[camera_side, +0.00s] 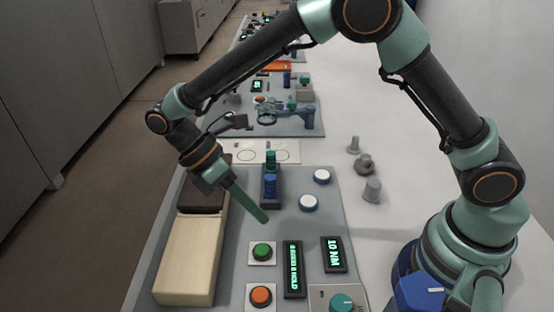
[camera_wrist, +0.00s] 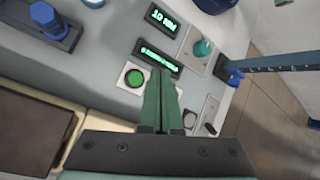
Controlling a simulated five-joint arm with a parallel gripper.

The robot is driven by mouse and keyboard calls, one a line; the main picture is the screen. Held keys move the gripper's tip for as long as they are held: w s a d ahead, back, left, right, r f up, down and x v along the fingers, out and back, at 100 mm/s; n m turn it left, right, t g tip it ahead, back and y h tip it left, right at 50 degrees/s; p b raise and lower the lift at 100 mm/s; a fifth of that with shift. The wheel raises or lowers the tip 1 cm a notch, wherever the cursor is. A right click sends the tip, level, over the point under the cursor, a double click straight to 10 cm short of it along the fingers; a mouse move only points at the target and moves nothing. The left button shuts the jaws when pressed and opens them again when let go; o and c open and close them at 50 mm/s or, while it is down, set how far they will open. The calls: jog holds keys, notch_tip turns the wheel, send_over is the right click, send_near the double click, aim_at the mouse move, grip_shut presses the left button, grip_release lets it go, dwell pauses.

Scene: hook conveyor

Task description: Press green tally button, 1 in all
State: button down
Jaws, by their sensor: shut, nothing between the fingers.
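The green button (camera_side: 262,251) sits on a pale square plate on the grey panel, in front of my gripper. It also shows in the wrist view (camera_wrist: 135,78), just left of my fingertips. My gripper (camera_side: 264,218) is shut and empty, its green fingers slanting down toward the panel. In the side view the fingertips are above the button in the picture, apart from it. In the wrist view my gripper (camera_wrist: 160,75) shows with its fingers together, tips beside the button. The exact height above the panel is hard to tell.
An orange button (camera_side: 261,295) sits nearer the camera. Two lit displays (camera_side: 293,268) (camera_side: 334,255) and a teal knob (camera_side: 342,302) stand to the right. A pale wooden block (camera_side: 190,255) lies left. A blue-green switch (camera_side: 270,185) and white buttons (camera_side: 308,203) are behind.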

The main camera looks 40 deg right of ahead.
aim_at(258, 250)
jog(key=shift+f, duration=3.85)
jog(key=shift+f, duration=0.1)
jog(key=shift+s+a+f, duration=0.1)
jog(key=shift+f, duration=0.25)
jog(key=shift+f, duration=0.4)
jog(key=shift+r, duration=0.85)
jog(key=shift+r, duration=2.5)
